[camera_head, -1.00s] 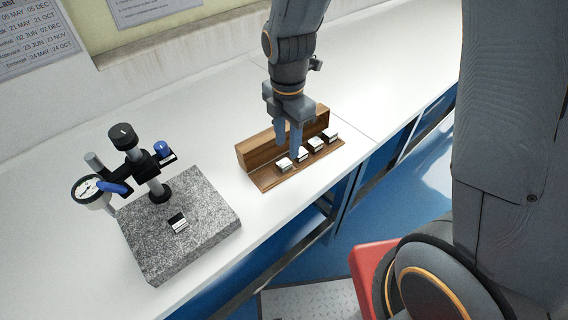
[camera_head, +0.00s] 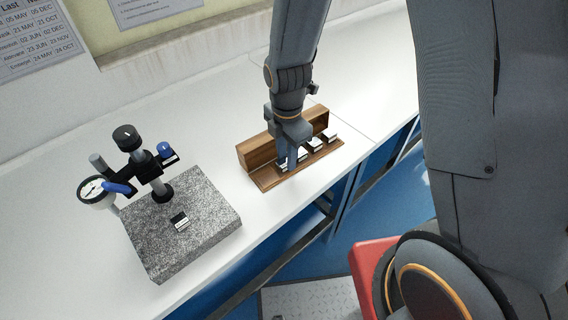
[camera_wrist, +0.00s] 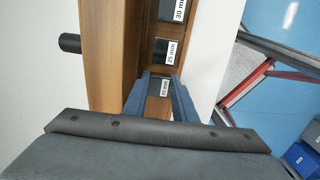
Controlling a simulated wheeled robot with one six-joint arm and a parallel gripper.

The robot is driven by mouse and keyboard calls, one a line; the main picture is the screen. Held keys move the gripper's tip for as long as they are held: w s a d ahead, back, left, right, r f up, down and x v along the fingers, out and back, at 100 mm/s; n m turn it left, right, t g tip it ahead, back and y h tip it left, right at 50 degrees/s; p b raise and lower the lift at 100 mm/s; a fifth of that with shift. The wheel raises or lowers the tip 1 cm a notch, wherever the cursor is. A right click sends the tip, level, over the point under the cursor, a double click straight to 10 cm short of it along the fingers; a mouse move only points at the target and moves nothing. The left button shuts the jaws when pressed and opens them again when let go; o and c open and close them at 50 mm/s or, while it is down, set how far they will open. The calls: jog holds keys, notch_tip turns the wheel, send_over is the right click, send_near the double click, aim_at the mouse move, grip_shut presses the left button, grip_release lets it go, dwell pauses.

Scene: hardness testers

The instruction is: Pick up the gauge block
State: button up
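Several gauge blocks sit in a row in an open wooden case on the bench. In the wrist view, the block marked 20 mm (camera_wrist: 164,88) lies between the two fingers of my gripper (camera_wrist: 162,90), close to both. Whether the fingers touch it I cannot tell. The blocks marked 25 mm (camera_wrist: 165,51) and 30 mm (camera_wrist: 171,10) lie farther along the row. In the head view, my gripper (camera_head: 288,164) is down at the left end of the row and partly hides the blocks there. Another small block (camera_head: 180,221) lies on the granite plate.
The wooden case (camera_head: 257,153) has a raised back wall close to my gripper. A dial gauge stand (camera_head: 142,165) on a granite plate (camera_head: 170,258) stands to the left. The white bench (camera_head: 215,130) is clear between and behind them.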

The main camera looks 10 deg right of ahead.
grip_shut()
jog(key=shift+r, duration=0.1)
notch_tip(320, 180, up, 10)
jog(key=b, duration=0.1)
dwell(0.4)
dwell(0.5)
jog(key=shift+d, duration=0.1)
